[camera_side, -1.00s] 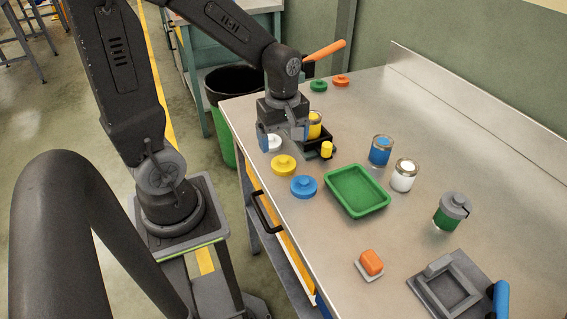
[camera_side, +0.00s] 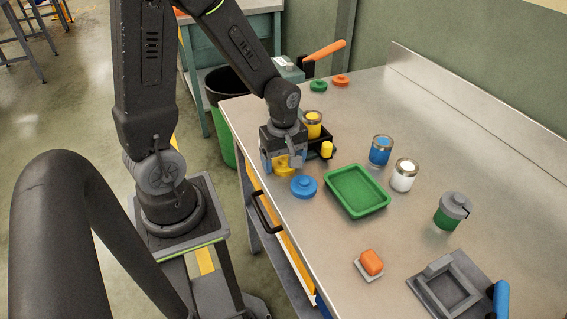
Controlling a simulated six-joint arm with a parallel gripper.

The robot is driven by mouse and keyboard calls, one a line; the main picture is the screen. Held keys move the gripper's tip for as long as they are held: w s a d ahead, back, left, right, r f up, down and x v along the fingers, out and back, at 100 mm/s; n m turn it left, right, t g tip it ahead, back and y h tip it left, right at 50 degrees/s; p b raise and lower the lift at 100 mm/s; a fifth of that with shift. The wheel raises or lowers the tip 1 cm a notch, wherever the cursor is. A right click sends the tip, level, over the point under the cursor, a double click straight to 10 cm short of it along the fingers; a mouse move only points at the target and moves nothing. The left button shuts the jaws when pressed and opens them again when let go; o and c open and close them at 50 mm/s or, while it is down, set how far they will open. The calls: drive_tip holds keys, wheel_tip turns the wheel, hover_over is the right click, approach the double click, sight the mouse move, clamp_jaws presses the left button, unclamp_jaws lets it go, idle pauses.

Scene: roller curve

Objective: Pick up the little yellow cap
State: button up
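The little yellow cap (camera_side: 283,164), a flat disc with a raised knob, lies on the metal bench near its left edge. My gripper (camera_side: 283,161) is low over the cap, pointing down, with a finger on each side of it. The fingers look spread. Part of the cap shows between them, and the rest is hidden by the gripper. I cannot tell whether either finger touches it.
A blue cap (camera_side: 303,186) lies just in front of my gripper. A dark tray (camera_side: 316,146) with a small yellow piece (camera_side: 327,149) and a yellow jar (camera_side: 313,125) stand behind right. A green tray (camera_side: 381,204) is to the right.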

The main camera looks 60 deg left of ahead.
drive_tip(key=c, duration=0.6)
drive_tip(key=shift+r, duration=0.1)
drive_tip(key=shift+c, duration=0.2)
